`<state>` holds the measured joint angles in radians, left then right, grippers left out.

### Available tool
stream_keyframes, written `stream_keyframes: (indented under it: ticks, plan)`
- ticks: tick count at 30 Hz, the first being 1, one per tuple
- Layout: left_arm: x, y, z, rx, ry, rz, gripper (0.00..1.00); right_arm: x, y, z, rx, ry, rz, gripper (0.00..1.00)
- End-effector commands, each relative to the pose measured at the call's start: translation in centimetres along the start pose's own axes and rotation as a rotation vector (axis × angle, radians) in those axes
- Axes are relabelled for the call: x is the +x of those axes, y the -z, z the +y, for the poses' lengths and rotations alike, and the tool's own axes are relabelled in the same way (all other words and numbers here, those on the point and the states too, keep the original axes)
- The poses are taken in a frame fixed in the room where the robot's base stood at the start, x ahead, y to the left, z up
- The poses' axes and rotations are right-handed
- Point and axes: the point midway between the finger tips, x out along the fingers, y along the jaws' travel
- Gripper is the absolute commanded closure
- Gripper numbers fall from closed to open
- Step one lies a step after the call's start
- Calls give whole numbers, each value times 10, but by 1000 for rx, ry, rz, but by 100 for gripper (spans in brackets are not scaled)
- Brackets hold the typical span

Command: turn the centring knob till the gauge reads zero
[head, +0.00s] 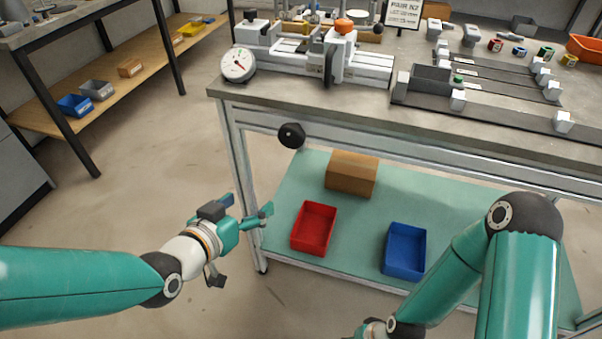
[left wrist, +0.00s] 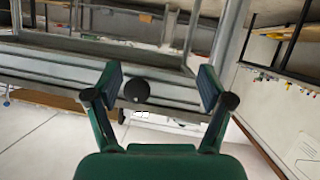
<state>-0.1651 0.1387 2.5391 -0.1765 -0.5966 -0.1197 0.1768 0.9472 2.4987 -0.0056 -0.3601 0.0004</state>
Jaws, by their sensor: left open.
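A round black knob (head: 292,135) sticks out from the front rail of the bench, below the left part of the top. I take it to be the centring knob. In the left wrist view, the black knob (left wrist: 137,91) shows between the open fingers, left of the middle, beyond the tips. A white round gauge (head: 238,64) with a dark rim and a red needle stands at the bench's left end; its reading is too small to tell. My left gripper (head: 248,208) is open and empty, below and left of the knob, apart from it.
A grey fixture (head: 375,68) with a dark disc and an orange knob (head: 344,25) stands on the bench. A red bin (head: 314,228), a blue bin (head: 405,251) and a brown box (head: 352,173) are on the green lower shelf. Open floor lies left of the bench.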

Motion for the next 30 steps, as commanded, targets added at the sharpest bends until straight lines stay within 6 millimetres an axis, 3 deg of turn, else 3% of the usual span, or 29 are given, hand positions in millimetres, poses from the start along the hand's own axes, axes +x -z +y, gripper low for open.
stream_keyframes:
  ticks: [1,6,9,14,20,25,30]
  plan:
    - [0,-2,5,36,-14,86,19,34,0,12,0,0,0,60]
    - [-25,28,21,108,-44,283,19,68,1,25,0,0,0,60]
    - [-37,39,27,130,-53,349,19,78,1,28,0,0,1,60]
    - [-44,50,31,143,-58,388,19,76,1,28,0,0,1,60]
    - [-35,58,32,144,-58,384,19,56,1,20,0,0,1,60]
    - [-22,64,34,140,-59,380,19,33,0,12,0,0,1,60]
    - [16,72,36,143,-58,387,19,42,0,15,0,0,0,60]
